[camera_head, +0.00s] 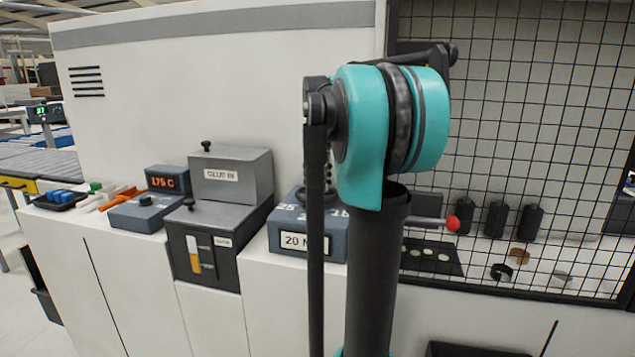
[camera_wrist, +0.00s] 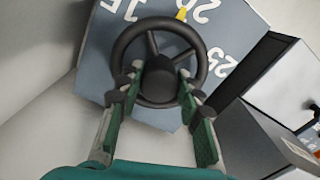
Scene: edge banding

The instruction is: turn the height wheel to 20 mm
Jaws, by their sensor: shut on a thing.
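The height wheel (camera_wrist: 184,34) is a dark spoked ring with a thick hub on a blue-grey box (camera_wrist: 92,72). White numbers 15, 20 and 25 ring it in the wrist view. A yellow mark (camera_wrist: 182,14) shows at the rim, between 15 and 20 and close beside the 20. My gripper (camera_wrist: 158,84) is shut on the wheel, one finger on each side of the hub. In the head view, the box (camera_head: 284,219) has a label (camera_head: 304,242) starting "20 M", the rest covered by my arm. My arm hides most of the wheel and the gripper there.
Left of the wheel box stand a dark glue unit (camera_head: 208,228) with a grey lid box (camera_head: 232,178) and a display reading 175 C (camera_head: 167,180). To the right are a red-knobbed lever (camera_head: 452,224) and a wire mesh guard (camera_head: 520,110).

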